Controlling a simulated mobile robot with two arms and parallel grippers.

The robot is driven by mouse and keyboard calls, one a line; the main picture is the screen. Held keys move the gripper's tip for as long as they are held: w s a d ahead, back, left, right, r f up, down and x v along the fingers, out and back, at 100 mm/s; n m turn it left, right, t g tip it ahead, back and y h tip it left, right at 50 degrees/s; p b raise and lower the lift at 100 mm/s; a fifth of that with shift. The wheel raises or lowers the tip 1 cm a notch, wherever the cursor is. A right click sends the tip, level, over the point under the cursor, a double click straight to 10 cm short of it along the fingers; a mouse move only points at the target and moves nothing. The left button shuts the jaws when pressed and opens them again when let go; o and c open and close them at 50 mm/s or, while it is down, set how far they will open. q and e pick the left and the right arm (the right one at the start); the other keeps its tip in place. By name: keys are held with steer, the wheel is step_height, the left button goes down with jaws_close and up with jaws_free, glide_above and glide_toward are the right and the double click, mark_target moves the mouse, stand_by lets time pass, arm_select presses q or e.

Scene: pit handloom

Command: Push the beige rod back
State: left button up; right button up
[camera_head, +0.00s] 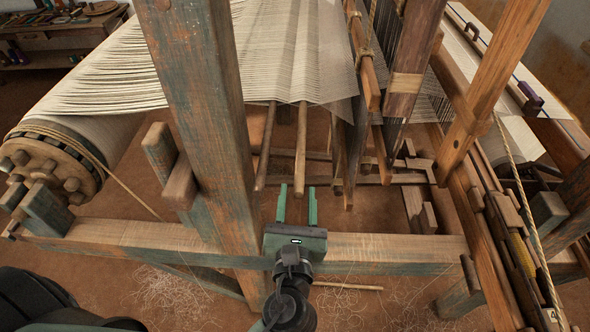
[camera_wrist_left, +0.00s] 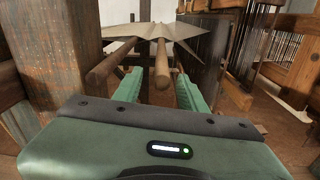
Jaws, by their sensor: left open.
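A beige wooden rod (camera_head: 301,148) runs away from me under the white warp threads (camera_head: 290,50) of the loom. Its rounded near end is toward me. A second, browner rod (camera_head: 265,148) lies beside it on the left. My left gripper (camera_head: 297,189) is open and points at the near end of the beige rod. In the left wrist view the rod (camera_wrist_left: 162,65) shows its end between my two green fingers (camera_wrist_left: 159,88), with gaps on both sides. Whether anything touches it I cannot tell. The rod's far end is hidden under the threads.
A thick wooden post (camera_head: 205,120) stands close left of my left gripper. A horizontal beam (camera_head: 390,247) crosses under my wrist. Dark hanging frames (camera_head: 355,130) stand right of the rods. A thin stick (camera_head: 347,286) lies on the floor in front. A cloth roller (camera_head: 60,160) is at left.

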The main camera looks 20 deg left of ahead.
mark_target(300, 169)
arm_select(q)
steer(key=shift+w+a+f+m, duration=0.1)
steer(key=shift+w+m, duration=0.35)
steer(key=shift+m, duration=0.05)
steer(key=shift+w+r, duration=0.2)
steer(key=shift+w, duration=0.1)
steer(key=p+x, duration=0.2)
steer(key=x, duration=0.3)
steer(key=shift+w+a, duration=0.1)
steer(key=shift+w, duration=0.3)
steer(key=shift+w+a, duration=0.1)
steer(key=shift+w, duration=0.15)
arm_select(e)
steer(key=shift+r, duration=0.7)
arm_select(q)
steer(key=shift+f, duration=0.1)
jaws_close()
arm_select(e)
steer(key=shift+w+a, duration=0.15)
steer(key=shift+a, duration=0.05)
